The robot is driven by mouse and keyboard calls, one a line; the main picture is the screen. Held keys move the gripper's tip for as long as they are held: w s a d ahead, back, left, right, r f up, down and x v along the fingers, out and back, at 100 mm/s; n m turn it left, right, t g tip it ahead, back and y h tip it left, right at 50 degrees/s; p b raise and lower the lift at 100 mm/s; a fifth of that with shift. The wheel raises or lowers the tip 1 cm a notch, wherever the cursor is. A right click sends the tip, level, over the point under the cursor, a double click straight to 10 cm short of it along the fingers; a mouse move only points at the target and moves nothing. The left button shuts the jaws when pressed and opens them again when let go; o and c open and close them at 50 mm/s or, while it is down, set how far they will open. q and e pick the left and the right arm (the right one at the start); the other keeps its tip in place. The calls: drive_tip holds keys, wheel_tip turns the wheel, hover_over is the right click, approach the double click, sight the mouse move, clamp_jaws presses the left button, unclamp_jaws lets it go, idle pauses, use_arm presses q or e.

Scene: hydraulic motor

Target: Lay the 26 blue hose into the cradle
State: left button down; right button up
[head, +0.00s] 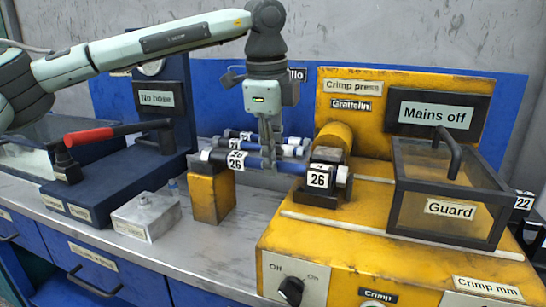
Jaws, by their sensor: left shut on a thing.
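The blue hose (288,167) lies roughly level across the middle of the head view, with a white 26 label near its left end. My left gripper (268,160) comes down from above and is shut on the hose at its middle. The hose's left end is over a yellow block (211,198), which may be part of the cradle. Its right end is at a dark cradle-like holder (318,197) before the press, beside another 26 label. I cannot tell whether the hose rests on either support. My right gripper is not in view.
The yellow crimp press (345,95) stands behind, with a clear guard box (450,195) to the right. More labelled hoses (293,150) lie behind the held one. A red-handled tester (115,160) and a small grey block (146,215) are left. The bench front is partly clear.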

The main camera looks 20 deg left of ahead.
use_arm(q)
drive_tip(key=shift+f+b, duration=0.35)
drive_tip(key=c, duration=1.3)
unclamp_jaws()
drive_tip(key=r, duration=0.4)
drive_tip(key=s+r, duration=0.1)
drive_tip(key=r, duration=0.3)
drive_tip(key=s+r, duration=0.1)
drive_tip(key=r, duration=0.3)
